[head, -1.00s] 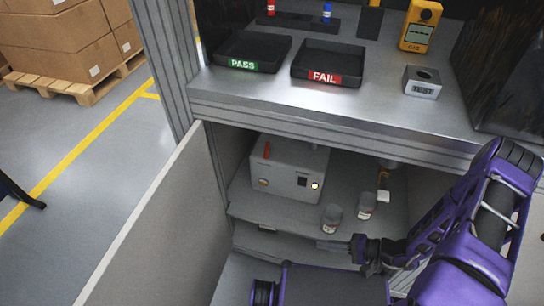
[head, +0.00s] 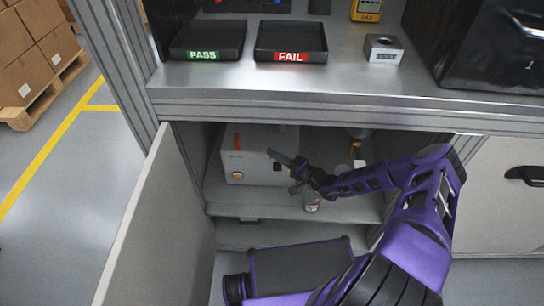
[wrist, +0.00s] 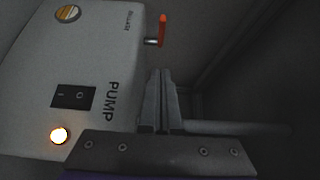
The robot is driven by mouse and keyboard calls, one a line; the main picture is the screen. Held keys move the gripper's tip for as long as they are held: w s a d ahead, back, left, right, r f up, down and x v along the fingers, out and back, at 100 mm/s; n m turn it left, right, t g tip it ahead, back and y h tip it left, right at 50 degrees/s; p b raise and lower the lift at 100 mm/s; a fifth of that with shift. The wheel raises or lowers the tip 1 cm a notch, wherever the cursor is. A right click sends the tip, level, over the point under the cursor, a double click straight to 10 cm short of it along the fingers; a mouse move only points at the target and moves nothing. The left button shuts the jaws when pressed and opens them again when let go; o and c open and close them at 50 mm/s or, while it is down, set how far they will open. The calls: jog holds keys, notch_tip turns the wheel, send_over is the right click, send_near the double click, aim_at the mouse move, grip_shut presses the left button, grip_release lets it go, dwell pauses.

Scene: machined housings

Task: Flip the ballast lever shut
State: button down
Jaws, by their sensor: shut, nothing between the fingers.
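The ballast lever is a small red handle (head: 237,141) on the pale pump box (head: 232,162) inside the open cabinet. It points up in the head view. In the wrist view the lever (wrist: 163,29) stands on a short metal pivot at the edge of the box (wrist: 100,55), beside small lettering. My gripper (head: 276,155) is in front of the box's right part, to the right of the lever. In the wrist view my gripper's fingers (wrist: 160,72) are together and empty, pointing towards the lever with a gap between.
The pump face has a lit lamp (wrist: 59,136) and a black switch (wrist: 73,97). The cabinet door (head: 160,215) is open at the left. The worktop (head: 225,78) overhangs the opening.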

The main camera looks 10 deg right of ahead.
aim_at(237, 144)
jog(key=w+a+b, duration=0.1)
jog(key=w+a, duration=0.3)
jog(key=a, duration=0.4)
jog(key=shift+w+a, duration=0.25)
jog(key=shift+a, duration=0.1)
